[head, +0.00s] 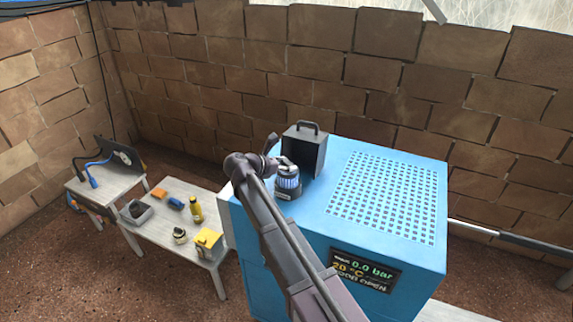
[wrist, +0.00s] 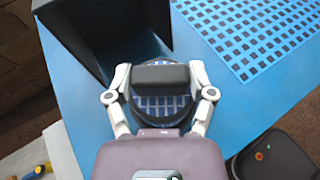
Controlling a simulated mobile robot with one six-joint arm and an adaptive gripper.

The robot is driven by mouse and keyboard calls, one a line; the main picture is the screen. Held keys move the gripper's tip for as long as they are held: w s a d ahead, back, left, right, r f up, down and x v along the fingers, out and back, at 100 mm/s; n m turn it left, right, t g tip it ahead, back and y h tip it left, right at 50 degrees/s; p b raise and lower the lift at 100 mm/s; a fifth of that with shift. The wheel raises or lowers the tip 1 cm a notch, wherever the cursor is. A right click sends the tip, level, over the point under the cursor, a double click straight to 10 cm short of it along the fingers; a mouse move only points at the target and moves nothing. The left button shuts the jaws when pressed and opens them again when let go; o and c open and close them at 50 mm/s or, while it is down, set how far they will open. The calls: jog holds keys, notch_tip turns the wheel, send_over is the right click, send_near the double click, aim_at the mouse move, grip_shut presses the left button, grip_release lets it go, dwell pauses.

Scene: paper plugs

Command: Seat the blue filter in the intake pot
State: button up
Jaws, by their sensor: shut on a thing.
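The blue filter (head: 289,181) has a ring of pleats and a dark grip bar across its top. It stands upright at the dark intake pot (head: 288,194) on the blue cabinet's left part. In the wrist view the filter (wrist: 150,103) shows its blue pleats inside a dark round rim. My gripper (head: 287,165) is over it from above. In the wrist view my gripper (wrist: 161,82) has its two fingers shut on the ends of the grip bar. The filter looks centred over the pot. I cannot tell how deep it sits.
A dark open hood (head: 305,150) with a top handle stands close behind the pot. The blue cabinet (head: 310,232) has a hole grid (head: 388,195) and a display (head: 364,270) reading 0.0 bar and DOOR OPEN. A low table (head: 160,232) at left holds several small things.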

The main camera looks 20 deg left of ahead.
jog(key=shift+f+b, duration=1.35)
jog(key=shift+f, duration=0.05)
dwell(0.4)
jog(key=o, duration=1.3)
jog(key=shift+r, duration=0.1)
notch_tip(320, 180, up, 11)
jog(key=p, duration=1.1)
jog(key=shift+r, duration=0.1)
notch_tip(320, 180, down, 11)
jog(key=b, duration=1.1)
jog(key=shift+f, duration=0.2)
